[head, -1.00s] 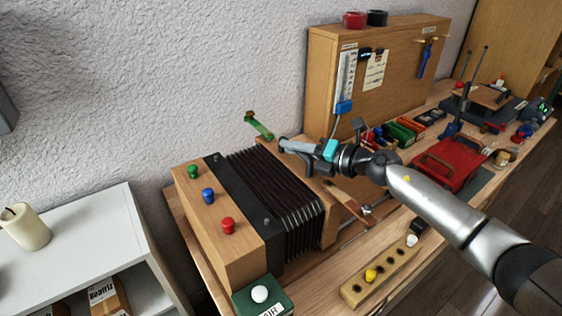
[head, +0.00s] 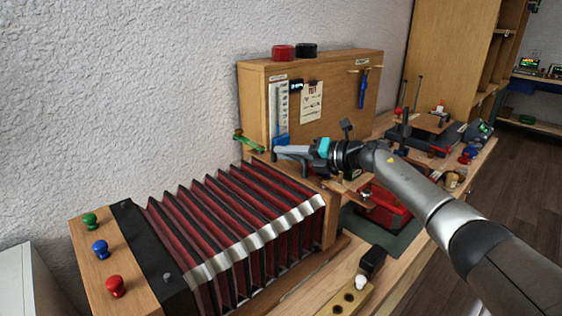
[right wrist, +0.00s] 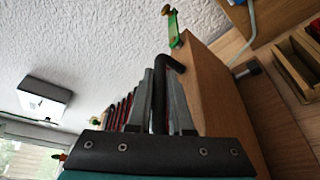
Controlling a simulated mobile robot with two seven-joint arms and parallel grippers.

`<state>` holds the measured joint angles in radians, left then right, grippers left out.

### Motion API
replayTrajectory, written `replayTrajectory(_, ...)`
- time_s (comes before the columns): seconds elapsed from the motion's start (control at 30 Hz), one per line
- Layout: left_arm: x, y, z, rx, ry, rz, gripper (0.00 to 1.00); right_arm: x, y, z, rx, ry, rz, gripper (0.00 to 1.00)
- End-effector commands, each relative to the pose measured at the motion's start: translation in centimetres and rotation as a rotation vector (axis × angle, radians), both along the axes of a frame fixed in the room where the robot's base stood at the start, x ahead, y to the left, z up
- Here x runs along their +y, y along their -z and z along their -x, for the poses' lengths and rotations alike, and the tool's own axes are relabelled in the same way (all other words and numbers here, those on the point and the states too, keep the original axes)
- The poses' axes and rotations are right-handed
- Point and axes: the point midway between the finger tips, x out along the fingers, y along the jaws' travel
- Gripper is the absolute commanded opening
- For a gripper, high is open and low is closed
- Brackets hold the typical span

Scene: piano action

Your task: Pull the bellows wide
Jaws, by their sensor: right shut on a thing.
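The bellows (head: 235,225) lie on the bench, spread wide with red and black pleats and pale metal edging. Their fixed wooden block (head: 110,268) at the left has green, blue and red knobs. The moving wooden end board (head: 330,215) is at the right end and shows large in the right wrist view (right wrist: 222,105). My right gripper (head: 283,151) is at the top of this board. In the right wrist view its fingers (right wrist: 161,105) are shut on a dark bent handle (right wrist: 158,75). My left gripper is not in view.
A red device (head: 388,205) is to the right of the board. A wooden strip with holes (head: 345,300) lies in front. A green lever (head: 248,142) is beside the gripper.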

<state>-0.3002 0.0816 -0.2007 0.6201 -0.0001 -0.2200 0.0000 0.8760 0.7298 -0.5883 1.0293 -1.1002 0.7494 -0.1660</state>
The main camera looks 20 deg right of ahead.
Motion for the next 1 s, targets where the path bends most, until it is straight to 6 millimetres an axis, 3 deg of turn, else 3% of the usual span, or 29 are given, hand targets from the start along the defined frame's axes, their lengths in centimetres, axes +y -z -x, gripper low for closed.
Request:
replayTrajectory(0.33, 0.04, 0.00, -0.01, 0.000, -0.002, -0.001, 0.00, 0.03, -0.13, -0.03, 0.000, -0.001, -0.004, 0.00)
replayTrajectory(0.37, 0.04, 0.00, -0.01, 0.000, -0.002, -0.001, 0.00, 0.05, -0.12, -0.02, 0.001, -0.002, -0.005, 0.22)
replayTrajectory(0.6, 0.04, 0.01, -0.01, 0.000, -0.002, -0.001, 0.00, 0.15, -0.02, 0.01, 0.002, -0.004, -0.003, 0.48)
replayTrajectory(1.0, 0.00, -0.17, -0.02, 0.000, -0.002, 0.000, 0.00, -0.51, -0.13, 0.72, 0.003, -0.003, -0.002, 0.48)
